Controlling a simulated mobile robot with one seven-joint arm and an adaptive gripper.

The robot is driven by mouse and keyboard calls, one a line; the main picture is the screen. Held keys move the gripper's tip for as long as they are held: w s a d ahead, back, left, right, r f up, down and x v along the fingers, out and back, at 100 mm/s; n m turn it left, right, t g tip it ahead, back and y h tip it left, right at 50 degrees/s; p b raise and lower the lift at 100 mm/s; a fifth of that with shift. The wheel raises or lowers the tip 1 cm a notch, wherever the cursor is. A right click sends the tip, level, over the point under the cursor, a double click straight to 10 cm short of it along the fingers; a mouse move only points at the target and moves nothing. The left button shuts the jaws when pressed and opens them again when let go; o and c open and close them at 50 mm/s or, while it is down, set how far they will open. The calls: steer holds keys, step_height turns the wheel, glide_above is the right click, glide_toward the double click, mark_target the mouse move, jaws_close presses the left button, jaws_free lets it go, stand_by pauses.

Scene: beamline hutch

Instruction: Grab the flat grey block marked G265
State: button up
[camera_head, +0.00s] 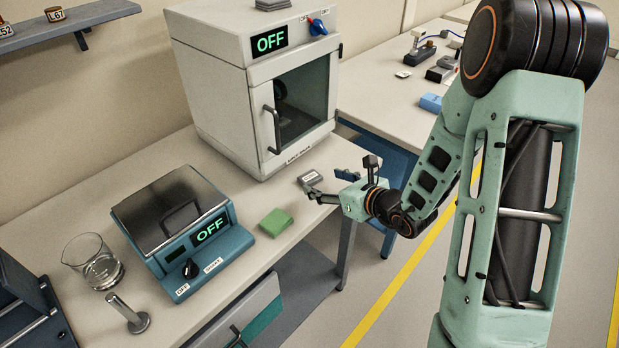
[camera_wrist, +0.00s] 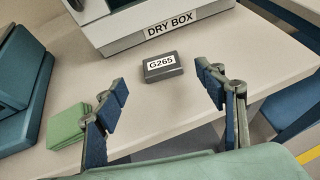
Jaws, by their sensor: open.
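The flat grey block marked G265 (camera_wrist: 163,68) lies on the bench top, label up, just in front of the dry box. It also shows in the head view (camera_head: 309,178), close to the bench's right edge. My gripper (camera_wrist: 165,98) is open and empty, its two blue-padded fingers wide apart. In the wrist view the block is beyond the fingertips, between their lines and apart from both. In the head view my gripper (camera_head: 328,186) is just right of the block, and a finger partly overlaps it in the picture.
The dry box (camera_head: 260,85), showing OFF, stands behind the block with its door shut.

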mark_target(311, 177)
steer(key=shift+p+x, duration=0.3)
steer(key=shift+x, duration=2.4)
steer(key=shift+d+f, duration=0.1)
steer(key=shift+f, duration=0.1)
steer(key=c, duration=1.2)
steer(key=shift+c, duration=0.5)
steer(key=shift+r, duration=0.15)
